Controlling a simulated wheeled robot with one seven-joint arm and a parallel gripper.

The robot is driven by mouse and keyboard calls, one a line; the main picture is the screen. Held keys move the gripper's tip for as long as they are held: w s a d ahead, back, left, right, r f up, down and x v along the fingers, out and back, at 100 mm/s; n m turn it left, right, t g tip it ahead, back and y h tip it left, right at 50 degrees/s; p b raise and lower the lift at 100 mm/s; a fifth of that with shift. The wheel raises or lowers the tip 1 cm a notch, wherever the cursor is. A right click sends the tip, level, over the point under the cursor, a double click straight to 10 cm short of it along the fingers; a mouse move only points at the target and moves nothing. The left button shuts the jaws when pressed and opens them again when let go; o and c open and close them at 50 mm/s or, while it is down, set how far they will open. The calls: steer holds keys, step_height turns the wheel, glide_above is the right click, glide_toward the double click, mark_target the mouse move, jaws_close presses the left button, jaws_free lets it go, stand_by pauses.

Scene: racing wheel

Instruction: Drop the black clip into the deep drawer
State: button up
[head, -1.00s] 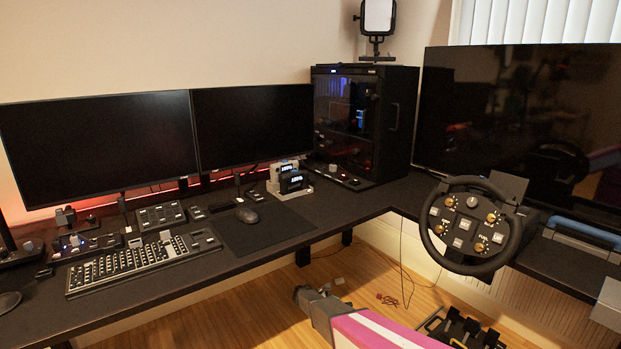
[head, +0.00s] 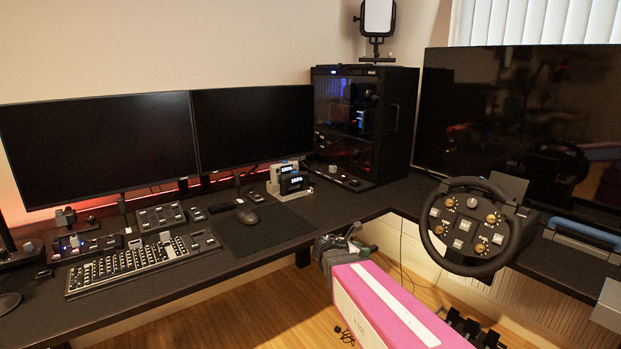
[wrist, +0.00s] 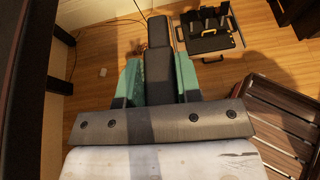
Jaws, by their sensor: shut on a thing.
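My gripper (wrist: 158,78) shows green fingers in the wrist view, shut on the black clip (wrist: 158,45). The clip is a long dark block between the fingers, its far end reaching past the fingertips. In the head view my gripper (head: 346,242) is beside the desk's front edge, in front of the corner below the PC tower. The clip is too small there to tell apart from the fingers. I cannot clearly make out the deep drawer in either view.
The black desk (head: 215,262) carries a keyboard (head: 140,262), a mouse (head: 247,216) and a PC tower (head: 362,125). A steering wheel (head: 470,262) stands at right. The wrist view shows pedals (wrist: 208,45) on the wooden floor and a brown slatted object (wrist: 285,118) at right.

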steer(key=s+d+r+n, duration=0.1)
steer(key=s+r, duration=0.2)
steer(key=r, duration=0.5)
steer(key=shift+s+r+t+y, duration=0.15)
steer(key=shift+r+t+y, duration=0.15)
steer(key=shift+t+y, duration=0.1)
steer(key=shift+d, duration=0.1)
